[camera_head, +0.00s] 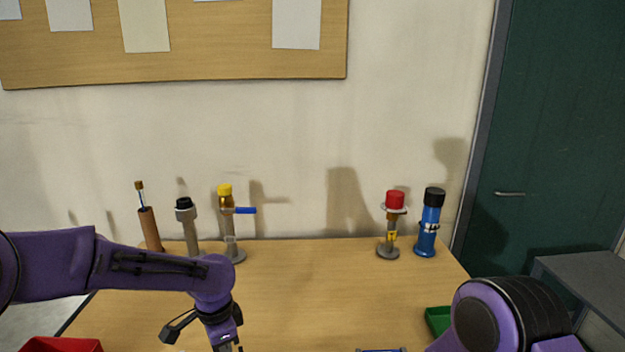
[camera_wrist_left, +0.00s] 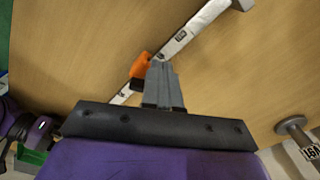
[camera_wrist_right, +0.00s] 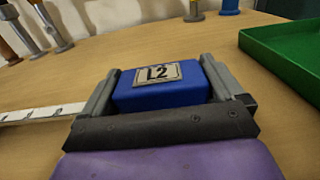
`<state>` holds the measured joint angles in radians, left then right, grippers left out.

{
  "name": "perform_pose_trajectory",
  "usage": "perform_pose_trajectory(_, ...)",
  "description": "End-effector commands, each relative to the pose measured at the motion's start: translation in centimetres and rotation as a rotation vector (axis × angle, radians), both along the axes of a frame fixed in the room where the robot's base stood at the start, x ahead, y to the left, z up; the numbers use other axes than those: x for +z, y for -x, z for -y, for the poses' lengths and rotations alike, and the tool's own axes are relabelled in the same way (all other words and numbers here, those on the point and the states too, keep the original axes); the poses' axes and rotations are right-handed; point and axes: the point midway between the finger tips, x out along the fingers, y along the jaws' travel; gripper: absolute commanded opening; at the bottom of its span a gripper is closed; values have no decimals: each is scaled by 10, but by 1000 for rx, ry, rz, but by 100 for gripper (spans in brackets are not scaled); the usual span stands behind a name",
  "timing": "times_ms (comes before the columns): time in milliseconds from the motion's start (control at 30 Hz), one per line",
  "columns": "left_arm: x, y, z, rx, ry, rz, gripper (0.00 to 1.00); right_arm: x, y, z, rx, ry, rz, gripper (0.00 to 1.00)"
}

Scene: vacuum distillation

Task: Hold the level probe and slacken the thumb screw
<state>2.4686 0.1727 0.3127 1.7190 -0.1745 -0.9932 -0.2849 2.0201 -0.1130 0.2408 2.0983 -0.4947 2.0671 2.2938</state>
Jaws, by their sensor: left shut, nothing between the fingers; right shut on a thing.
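My right gripper (camera_wrist_right: 160,88) is shut on a blue block (camera_wrist_right: 160,95) labelled L2, seen in the right wrist view. A pale marked strip (camera_wrist_right: 35,114) runs to the left beside it. In the left wrist view a pale bar (camera_wrist_left: 200,25) with a small dark label crosses the wooden table diagonally. An orange thumb screw (camera_wrist_left: 140,67) sits on this bar. My left gripper (camera_wrist_left: 160,72) is shut and empty, its fingertips right beside the orange screw; I cannot tell whether they touch. In the head view the left hand points down at the bottom edge, its fingertips cut off.
A green tray (camera_head: 436,319) is at the right of the table (camera_head: 330,290), near my right arm. A red bin (camera_head: 60,345) is at lower left. Several upright fittings, including a yellow-capped one (camera_head: 226,215) and a blue one (camera_head: 428,225), line the back edge. The table's middle is clear.

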Motion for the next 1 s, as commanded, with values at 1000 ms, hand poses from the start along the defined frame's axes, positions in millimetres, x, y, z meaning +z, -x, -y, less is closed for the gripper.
perform_pose_trajectory(1000,0,-2,11,0,0,0,0,0,0,0,0,1,0,34)
